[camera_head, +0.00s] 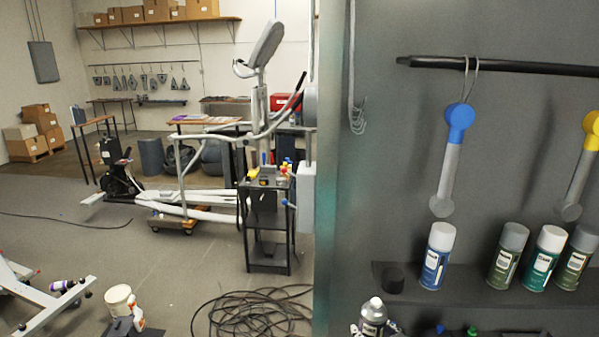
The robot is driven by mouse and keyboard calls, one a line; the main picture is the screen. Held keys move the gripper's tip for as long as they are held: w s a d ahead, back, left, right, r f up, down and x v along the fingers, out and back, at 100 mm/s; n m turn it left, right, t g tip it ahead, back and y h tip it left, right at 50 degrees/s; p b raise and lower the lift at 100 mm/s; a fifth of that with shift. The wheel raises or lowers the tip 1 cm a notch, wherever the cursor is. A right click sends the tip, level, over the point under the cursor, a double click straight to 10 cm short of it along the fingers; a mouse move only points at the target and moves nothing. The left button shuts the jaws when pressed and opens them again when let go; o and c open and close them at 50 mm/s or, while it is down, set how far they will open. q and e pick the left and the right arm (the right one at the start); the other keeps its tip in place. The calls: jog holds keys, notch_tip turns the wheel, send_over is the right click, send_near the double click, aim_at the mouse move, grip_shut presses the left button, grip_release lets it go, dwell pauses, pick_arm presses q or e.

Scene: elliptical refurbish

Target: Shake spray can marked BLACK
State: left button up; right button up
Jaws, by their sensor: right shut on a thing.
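My left gripper is not in view.
Several other spray cans, including a blue-labelled one (436,262) and a green-labelled one (542,264), stand on the dark shelf (461,287). A short black cylinder (391,278) stands at its left end. Coiled cable (252,312) lies on the floor left of the panel.

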aim_at(378, 316)
jog(key=shift+w+f, duration=0.1)
jog(key=shift+w, duration=0.1)
jog(key=shift+s+r, duration=0.25)
jog(key=shift+r, duration=1.45)
jog(key=shift+s+r, duration=0.2)
jog(key=shift+r, duration=1.5)
jog(key=shift+s+a+r, duration=0.1)
jog(key=shift+w+f, duration=0.2)
jog(key=shift+f, duration=1.05)
jog(key=shift+w+f, duration=0.15)
jog(key=shift+f, duration=1.1)
jog(key=shift+w+f, duration=0.2)
jog(key=shift+f, duration=1.05)
jog(key=shift+s+r, duration=0.25)
jog(key=shift+s, duration=0.15)
jog(key=shift+w, duration=0.1)
jog(key=shift+w+f, duration=0.1)
